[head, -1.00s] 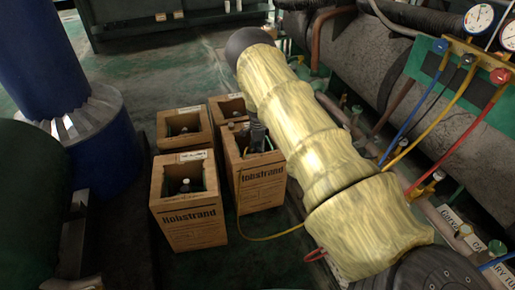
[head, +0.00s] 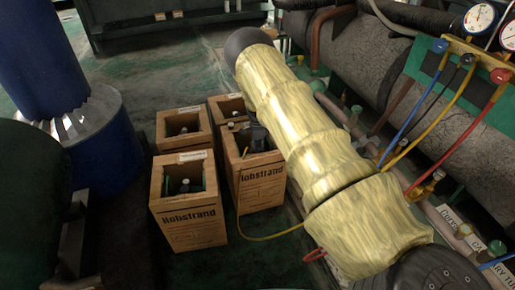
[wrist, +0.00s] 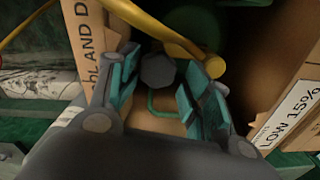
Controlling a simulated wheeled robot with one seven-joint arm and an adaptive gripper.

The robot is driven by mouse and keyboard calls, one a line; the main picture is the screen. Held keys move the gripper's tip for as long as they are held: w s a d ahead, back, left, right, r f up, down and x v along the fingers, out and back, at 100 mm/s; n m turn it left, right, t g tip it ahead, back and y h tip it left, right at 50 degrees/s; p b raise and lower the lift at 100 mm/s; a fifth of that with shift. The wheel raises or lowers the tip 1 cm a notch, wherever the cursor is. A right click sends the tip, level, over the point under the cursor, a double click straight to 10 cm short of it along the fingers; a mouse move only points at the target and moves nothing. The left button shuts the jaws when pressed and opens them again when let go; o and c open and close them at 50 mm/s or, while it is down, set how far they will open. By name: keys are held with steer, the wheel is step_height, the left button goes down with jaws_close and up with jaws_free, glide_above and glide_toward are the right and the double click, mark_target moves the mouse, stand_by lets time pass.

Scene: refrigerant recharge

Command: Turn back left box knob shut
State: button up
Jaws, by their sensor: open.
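Four wooden boxes, each open at the top, stand on the floor in the head view. The back left box (head: 184,146) has a small dark valve top (head: 184,130) inside. My gripper (head: 256,137) is at the opening of the front right box (head: 262,186), partly hidden by my yellow-sleeved arm. In the wrist view my gripper (wrist: 158,88) is open, with its teal-padded fingers on either side of a dark grey faceted knob (wrist: 157,70). I cannot tell whether either finger touches the knob. A yellow hose (wrist: 155,25) passes just above it.
The front left box (head: 190,222) stands close beside the gripper's box. The yellow hose runs along the floor from the front right box. Pipes and a gauge manifold (head: 462,65) with colored hoses are at right. A blue drum (head: 100,150) is at left.

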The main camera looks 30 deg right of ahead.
mark_target(258, 149)
steer(key=shift+s+a, duration=0.1)
steer(key=shift+s, duration=0.05)
steer(key=shift+r, duration=4)
